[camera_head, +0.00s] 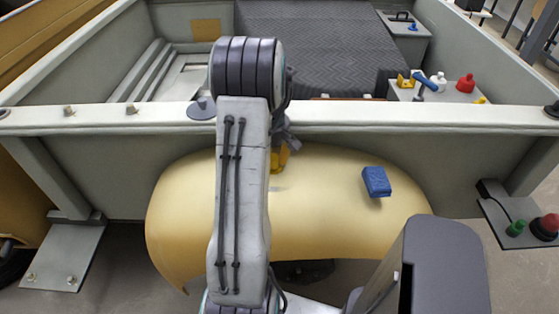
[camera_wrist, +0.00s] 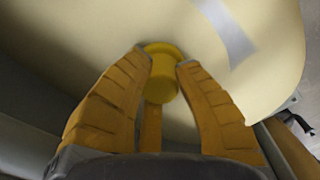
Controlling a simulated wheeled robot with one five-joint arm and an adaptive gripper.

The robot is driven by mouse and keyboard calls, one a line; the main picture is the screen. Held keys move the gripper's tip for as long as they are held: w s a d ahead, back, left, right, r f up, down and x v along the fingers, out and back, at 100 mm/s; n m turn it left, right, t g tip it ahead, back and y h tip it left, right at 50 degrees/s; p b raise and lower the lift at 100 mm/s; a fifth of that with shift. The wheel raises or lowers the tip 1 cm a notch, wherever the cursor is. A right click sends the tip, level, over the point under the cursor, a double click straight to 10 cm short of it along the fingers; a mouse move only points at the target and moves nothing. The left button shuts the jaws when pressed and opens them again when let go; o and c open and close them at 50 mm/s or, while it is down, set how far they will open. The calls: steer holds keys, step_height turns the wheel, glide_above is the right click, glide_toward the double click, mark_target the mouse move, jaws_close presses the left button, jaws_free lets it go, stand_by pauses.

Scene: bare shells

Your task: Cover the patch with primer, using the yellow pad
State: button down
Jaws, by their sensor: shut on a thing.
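My gripper (camera_wrist: 164,62) is shut on the yellow pad (camera_wrist: 161,84), a round piece with a knob-like grip between the orange fingers. In the head view my arm hides most of the gripper, and a bit of yellow (camera_head: 276,162) shows beside it, over the cream fender (camera_head: 330,200). A grey patch (camera_wrist: 229,33) lies on the fender, up and right of the pad in the wrist view and apart from it. In the head view only a small grey piece shows beside my arm. I cannot tell whether the pad touches the fender.
A blue block (camera_head: 376,180) rests on the fender to the right. The grey trailer rail (camera_head: 400,118) runs behind it. A white bottle (camera_head: 438,79), a red bottle (camera_head: 466,83) and a blue-handled tool (camera_head: 426,81) stand on a ledge inside. A green-capped item (camera_head: 516,228) sits at right.

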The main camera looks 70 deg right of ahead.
steer(key=shift+w+a+b, duration=0.25)
steer(key=shift+w+b, duration=0.3)
steer(key=shift+w, duration=0.05)
steer(key=shift+a, duration=0.3)
steer(key=shift+s+a, duration=0.4)
steer(key=shift+a, duration=0.1)
steer(key=shift+s+a+f+b, duration=0.1)
steer(key=shift+s+a+b, duration=0.4)
steer(key=shift+a, duration=0.6)
steer(key=shift+s+a+f+b, duration=0.1)
steer(key=shift+s+a+b, duration=0.15)
steer(key=shift+a+b, duration=0.65)
steer(key=shift+s+a+b, duration=0.4)
steer(key=shift+a, duration=0.85)
steer(key=shift+w+a, duration=0.1)
steer(key=shift+w, duration=0.05)
steer(key=shift+w+a+r, duration=0.1)
steer(key=shift+w+a, duration=0.15)
steer(key=shift+w, duration=0.65)
steer(key=shift+w+d, duration=0.1)
steer(key=shift+w, duration=0.1)
steer(key=shift+w+d+p, duration=0.35)
steer(key=shift+d, duration=0.65)
steer(key=shift+w+d+p, duration=0.3)
steer(key=shift+d+p, duration=0.1)
steer(key=shift+d, duration=0.65)
steer(key=shift+w+d+p, duration=0.35)
steer(key=shift+d, duration=0.65)
